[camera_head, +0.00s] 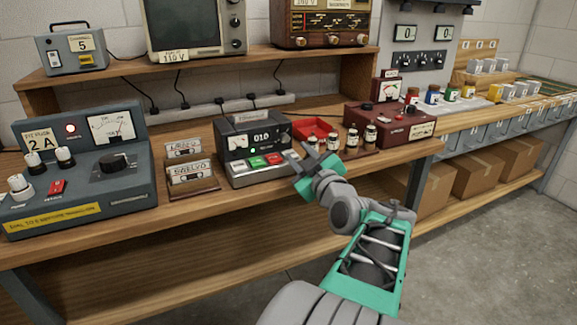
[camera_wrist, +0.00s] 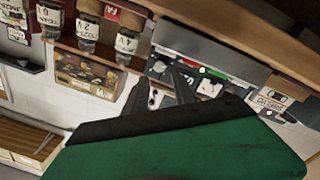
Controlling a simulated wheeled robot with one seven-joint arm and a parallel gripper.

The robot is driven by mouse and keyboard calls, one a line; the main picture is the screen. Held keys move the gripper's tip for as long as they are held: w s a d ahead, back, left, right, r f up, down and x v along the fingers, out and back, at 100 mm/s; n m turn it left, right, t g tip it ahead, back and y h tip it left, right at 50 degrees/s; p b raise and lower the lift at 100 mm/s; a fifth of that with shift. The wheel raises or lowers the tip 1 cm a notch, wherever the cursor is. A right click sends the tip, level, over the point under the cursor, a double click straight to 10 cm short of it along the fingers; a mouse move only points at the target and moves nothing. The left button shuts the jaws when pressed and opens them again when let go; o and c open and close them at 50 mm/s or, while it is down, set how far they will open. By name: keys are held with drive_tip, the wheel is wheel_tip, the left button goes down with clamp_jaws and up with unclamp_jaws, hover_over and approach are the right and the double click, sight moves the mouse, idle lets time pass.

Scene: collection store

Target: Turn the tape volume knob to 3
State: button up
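The tape recorder (camera_head: 254,138) stands on the bench with a counter reading 010, a green light and a row of red, green and grey keys on its front ledge. I cannot make out its volume knob or the knob's setting; my gripper (camera_head: 303,157) is close to the recorder's right front corner. In the wrist view, the fingers of my gripper (camera_wrist: 161,90) are apart with nothing visibly held between them. I cannot tell whether a finger touches the recorder.
Cassettes (camera_head: 190,172) stand left of the recorder. Several small labelled bottles (camera_head: 352,140) and a red tray (camera_head: 316,127) are close on the right. A grey console (camera_head: 85,165) stands at left, a red meter box (camera_head: 392,125) at right. A shelf (camera_head: 200,64) overhangs behind.

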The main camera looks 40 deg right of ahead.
sight(286, 139)
drive_tip(key=x, duration=0.7)
drive_tip(key=shift+w+r, duration=0.1)
drive_tip(key=shift+w, duration=0.15)
drive_tip(key=shift+c, duration=0.4)
clamp_jaws()
